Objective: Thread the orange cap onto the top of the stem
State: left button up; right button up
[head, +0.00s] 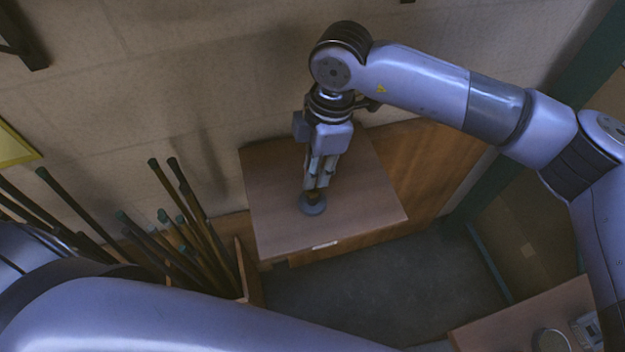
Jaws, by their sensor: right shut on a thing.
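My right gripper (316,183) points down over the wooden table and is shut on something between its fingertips. What it holds is too small and covered to make out. A round blue-grey base (313,206) lies flat on the table (365,205), directly below the fingertips. A small dark brownish part shows between the fingers and the base; I cannot tell whether it is the stem. No orange cap can be made out. My left arm crosses the lower left, and its gripper is out of the picture.
A wooden bin (249,272) with several dark rods (190,205) stands left of the table. A wall (220,75) runs behind it. Another table (520,318) at the lower right bears a round object (551,341) and a small device (587,330).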

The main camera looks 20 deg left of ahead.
jog(key=shift+f+b, duration=0.4)
jog(key=shift+b, duration=0.15)
dwell(1.7)
jog(key=shift+o, duration=0.8)
grip_shut()
jog(key=shift+s+f+b, duration=0.1)
jog(key=shift+f+b, duration=0.15)
jog(key=shift+b, duration=0.25)
